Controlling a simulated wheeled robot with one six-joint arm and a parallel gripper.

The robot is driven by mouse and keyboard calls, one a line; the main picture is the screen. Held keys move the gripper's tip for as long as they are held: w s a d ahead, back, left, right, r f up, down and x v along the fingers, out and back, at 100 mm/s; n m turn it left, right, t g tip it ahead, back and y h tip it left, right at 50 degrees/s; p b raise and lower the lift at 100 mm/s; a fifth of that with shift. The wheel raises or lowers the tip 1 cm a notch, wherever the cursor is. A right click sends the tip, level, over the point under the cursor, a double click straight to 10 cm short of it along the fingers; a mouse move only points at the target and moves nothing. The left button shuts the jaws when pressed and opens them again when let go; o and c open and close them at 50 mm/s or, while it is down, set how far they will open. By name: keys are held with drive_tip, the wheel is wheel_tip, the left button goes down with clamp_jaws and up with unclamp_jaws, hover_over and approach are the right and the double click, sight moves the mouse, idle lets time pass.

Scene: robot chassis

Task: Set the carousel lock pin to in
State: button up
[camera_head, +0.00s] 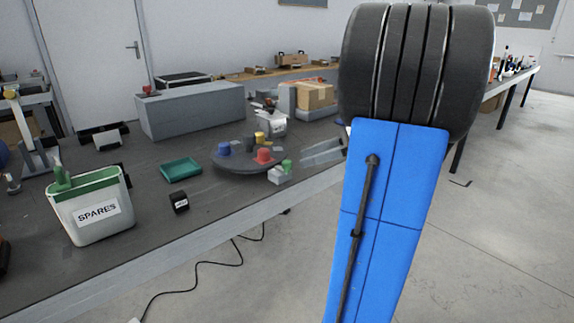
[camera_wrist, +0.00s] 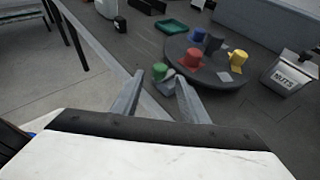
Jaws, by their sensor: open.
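The carousel (camera_head: 240,166) is a dark round disc on the bench, with blue, red, yellow and dark cups on it. It also shows in the wrist view (camera_wrist: 222,82). At its near edge stands a small grey block (camera_head: 279,177) with a green knob (camera_head: 287,165), which looks like the lock pin; how far it is pushed in cannot be told. My gripper (camera_head: 308,156) is open and empty, to the right of the knob in the head view. In the wrist view the green knob (camera_wrist: 160,71) appears between and beyond the fingertips (camera_wrist: 160,79).
A green tray (camera_head: 181,170), a small black box (camera_head: 179,202) and a SPARES bin (camera_head: 90,210) stand to the left. A NUTS container (camera_wrist: 289,75) stands beside the carousel. A long grey box (camera_head: 193,109) lies behind. The bench's front edge runs close by.

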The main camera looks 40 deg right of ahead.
sight(287, 161)
drive_tip(key=shift+x, duration=3.85)
